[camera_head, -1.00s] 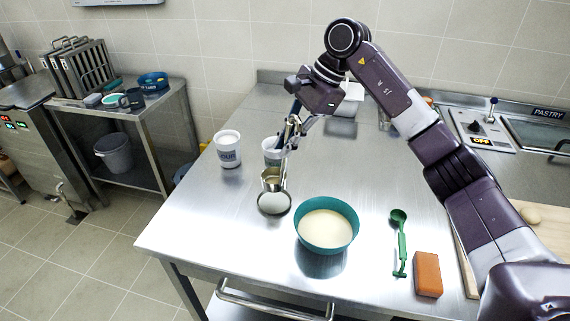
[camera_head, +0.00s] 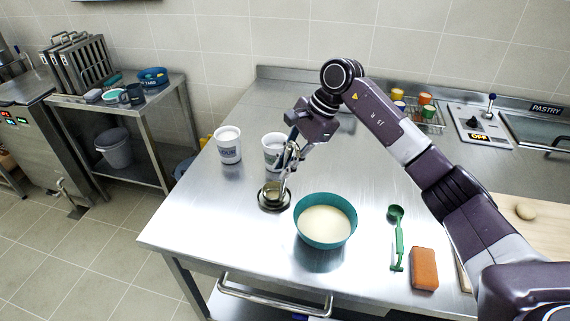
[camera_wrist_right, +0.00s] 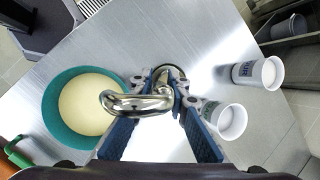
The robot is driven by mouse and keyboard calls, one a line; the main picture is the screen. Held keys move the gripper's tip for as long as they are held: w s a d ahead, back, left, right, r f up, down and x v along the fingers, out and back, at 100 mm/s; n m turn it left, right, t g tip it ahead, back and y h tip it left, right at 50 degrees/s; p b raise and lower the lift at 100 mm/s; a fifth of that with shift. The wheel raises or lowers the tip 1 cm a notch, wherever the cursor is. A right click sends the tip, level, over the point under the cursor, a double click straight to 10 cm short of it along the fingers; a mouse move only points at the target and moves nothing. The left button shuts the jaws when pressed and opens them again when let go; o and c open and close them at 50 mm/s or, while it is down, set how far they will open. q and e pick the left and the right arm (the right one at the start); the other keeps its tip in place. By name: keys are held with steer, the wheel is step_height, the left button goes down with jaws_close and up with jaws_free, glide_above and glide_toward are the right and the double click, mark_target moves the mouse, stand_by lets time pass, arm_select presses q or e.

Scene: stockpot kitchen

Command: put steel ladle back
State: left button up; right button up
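The steel ladle hangs upright in my right gripper (camera_head: 291,150), its bowl (camera_head: 272,190) low over the table. The bowl is at a small round steel dish (camera_head: 274,206); I cannot tell whether it touches it. In the right wrist view the ladle's hooked handle end (camera_wrist_right: 137,104) stands up towards the camera, between the blue-padded fingers (camera_wrist_right: 170,82). The fingers close in on the handle near their tips. The ladle's bowl is mostly hidden there by handle and fingers. My left gripper is not in view.
A teal bowl (camera_head: 326,240) of pale batter stands close right of the ladle. Two white tubs (camera_head: 228,147) (camera_head: 274,143) stand behind. A green spoon (camera_head: 397,235) and an orange-brown block (camera_head: 424,269) lie to the right. The table's left front is clear.

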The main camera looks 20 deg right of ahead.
steer(key=shift+o, duration=1.4)
steer(key=shift+r, duration=0.15)
steer(key=shift+d+r, duration=0.15)
steer(key=shift+r, duration=0.1)
steer(key=b+v, duration=0.2)
steer(key=v, duration=0.9)
steer(key=shift+r+b, duration=0.2)
steer(key=shift+b, duration=0.15)
steer(key=shift+s+d+f, duration=0.1)
steer(key=shift+s, duration=0.05)
